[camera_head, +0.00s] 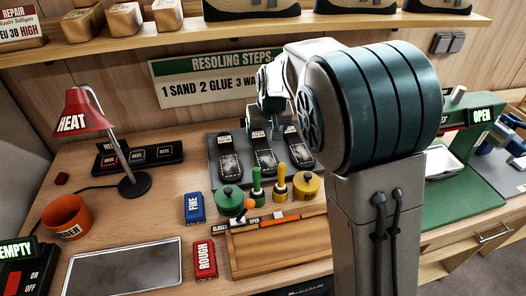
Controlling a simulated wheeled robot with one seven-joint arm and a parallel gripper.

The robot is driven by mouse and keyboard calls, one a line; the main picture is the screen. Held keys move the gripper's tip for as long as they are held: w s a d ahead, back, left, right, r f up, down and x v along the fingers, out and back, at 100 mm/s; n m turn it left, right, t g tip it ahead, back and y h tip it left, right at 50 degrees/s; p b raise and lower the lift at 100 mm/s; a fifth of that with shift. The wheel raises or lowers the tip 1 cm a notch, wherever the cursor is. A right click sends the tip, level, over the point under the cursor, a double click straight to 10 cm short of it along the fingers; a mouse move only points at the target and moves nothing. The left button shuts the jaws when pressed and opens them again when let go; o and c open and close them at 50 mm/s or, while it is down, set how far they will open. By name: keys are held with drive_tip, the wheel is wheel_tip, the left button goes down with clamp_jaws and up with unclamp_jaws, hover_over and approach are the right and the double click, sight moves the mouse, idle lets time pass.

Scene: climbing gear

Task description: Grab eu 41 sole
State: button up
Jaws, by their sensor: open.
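Three dark soles with speckled grey patches lie side by side on a dark grey tray (214,176) in the middle of the bench. The left sole (230,163) and the middle sole (265,158) show well. The right sole (293,140) is partly hidden by my arm. The soles' size labels are too small to read, so I cannot tell which is EU 41. My gripper (275,132) is open and points down over the back of the tray, around the upper ends of the middle and right soles. I cannot tell whether it touches anything.
A green jar (230,203) and a yellow jar (307,187) stand just in front of the tray. A blue FINE block (194,208) and a red ROUGH block (205,260) lie to the left. A red HEAT lamp (86,112) stands further left. A shelf (160,38) runs above.

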approach(263, 150)
drive_tip(key=x, duration=0.2)
drive_tip(key=shift+w+f, duration=0.2)
drive_tip(key=shift+w, duration=0.05)
drive_tip(key=shift+p+x, duration=0.5)
drive_tip(key=shift+x, duration=2.25)
drive_tip(key=shift+s, duration=0.2)
drive_tip(key=c, duration=1.2)
